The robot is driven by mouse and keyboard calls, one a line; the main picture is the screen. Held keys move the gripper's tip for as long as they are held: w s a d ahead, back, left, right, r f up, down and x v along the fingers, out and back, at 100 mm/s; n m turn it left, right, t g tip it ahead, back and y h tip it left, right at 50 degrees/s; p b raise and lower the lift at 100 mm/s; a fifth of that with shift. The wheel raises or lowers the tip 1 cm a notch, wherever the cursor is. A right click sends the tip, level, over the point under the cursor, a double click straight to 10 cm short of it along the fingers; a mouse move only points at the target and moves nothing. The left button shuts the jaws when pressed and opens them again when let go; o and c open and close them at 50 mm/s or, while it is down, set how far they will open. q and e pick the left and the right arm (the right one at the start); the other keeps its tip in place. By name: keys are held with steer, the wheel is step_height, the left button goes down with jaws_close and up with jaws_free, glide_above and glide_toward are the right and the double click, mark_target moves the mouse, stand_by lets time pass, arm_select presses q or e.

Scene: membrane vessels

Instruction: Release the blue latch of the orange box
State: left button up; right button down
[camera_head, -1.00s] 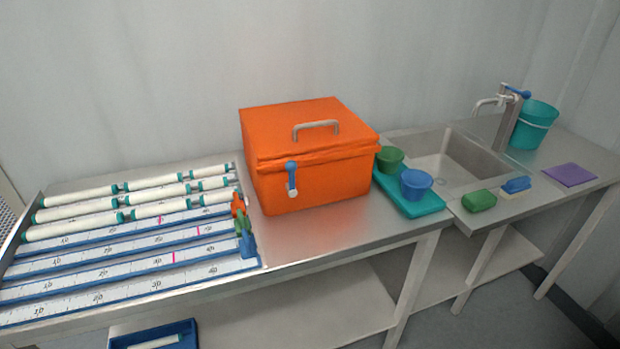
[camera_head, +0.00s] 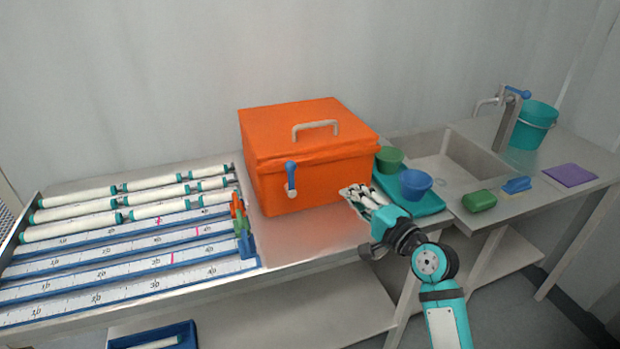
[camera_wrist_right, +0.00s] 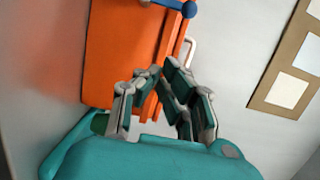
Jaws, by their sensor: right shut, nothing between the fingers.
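The orange box (camera_head: 315,160) stands closed on the steel bench, with a grey handle (camera_head: 316,129) on its lid. The blue latch (camera_head: 291,174) hangs upright on its front face, across the lid seam. My right gripper (camera_head: 352,191) is shut and empty, in front of the box's right front corner and to the right of the latch, apart from it. In the right wrist view, the gripper (camera_wrist_right: 152,74) points toward the orange box (camera_wrist_right: 118,45), and the blue latch (camera_wrist_right: 178,6) shows at the top edge. My left gripper is not in view.
A teal tray (camera_head: 428,207) with a green cup (camera_head: 389,158) and a blue bowl (camera_head: 415,184) lies right of the box, close to my right arm. A rack of white tubes (camera_head: 75,215) is at left. Bench in front of the box is clear.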

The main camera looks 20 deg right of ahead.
mark_target(291, 179)
steer(key=shift+w, duration=0.15)
steer(key=w+a, duration=0.2)
steer(key=w, duration=0.1)
steer(key=w+a+p, duration=0.1)
steer(key=w+a, duration=0.1)
steer(key=w, duration=0.1)
steer(key=w+a+p, duration=0.1)
steer(key=w, duration=0.2)
steer(key=shift+w+a, duration=0.15)
steer(key=shift+a, duration=0.25)
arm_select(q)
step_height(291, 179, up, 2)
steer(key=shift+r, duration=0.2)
arm_select(e)
steer(key=shift+a+f, duration=0.1)
steer(key=shift+a, duration=0.45)
